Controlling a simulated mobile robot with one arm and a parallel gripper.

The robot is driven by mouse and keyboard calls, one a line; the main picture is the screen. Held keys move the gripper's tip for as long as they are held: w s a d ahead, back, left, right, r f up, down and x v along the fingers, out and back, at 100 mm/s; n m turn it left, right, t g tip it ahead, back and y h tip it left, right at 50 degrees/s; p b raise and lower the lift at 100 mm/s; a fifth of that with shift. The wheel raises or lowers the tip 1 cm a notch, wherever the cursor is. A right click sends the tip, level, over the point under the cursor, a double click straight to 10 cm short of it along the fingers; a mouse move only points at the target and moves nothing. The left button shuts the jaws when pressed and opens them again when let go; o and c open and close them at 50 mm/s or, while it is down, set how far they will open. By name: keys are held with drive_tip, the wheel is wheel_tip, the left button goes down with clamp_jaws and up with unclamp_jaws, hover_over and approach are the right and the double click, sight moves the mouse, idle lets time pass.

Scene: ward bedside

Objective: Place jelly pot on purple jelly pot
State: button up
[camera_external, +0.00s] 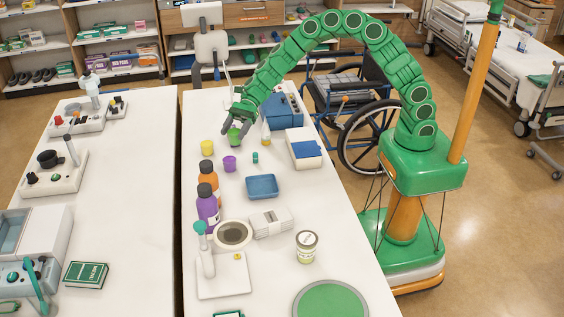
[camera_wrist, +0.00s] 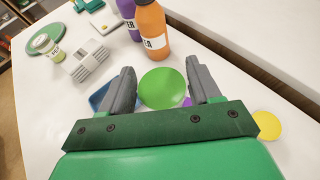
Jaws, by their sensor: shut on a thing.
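My gripper (camera_external: 236,123) reaches down from the back of the white table and is shut on a green jelly pot (camera_external: 235,135). In the wrist view the green pot's round top (camera_wrist: 162,88) shows between the two grey fingers of the gripper (camera_wrist: 163,78). The purple jelly pot (camera_external: 229,164) stands on the table, a little nearer the external camera than the held pot. In the wrist view only a small purple part of it (camera_wrist: 187,101) shows, mostly hidden behind the green pot and the right finger.
A yellow pot (camera_external: 207,147) stands left of the purple one. Orange-brown and purple bottles (camera_external: 208,203) stand nearer the camera. A blue tray (camera_external: 262,186), a small teal item (camera_external: 255,157) and a blue-and-white box (camera_external: 305,150) are to the right.

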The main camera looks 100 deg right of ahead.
drive_tip(key=shift+w+f, duration=1.35)
drive_tip(key=shift+f, duration=1.9)
drive_tip(key=shift+f, duration=0.1)
drive_tip(key=o, duration=1.1)
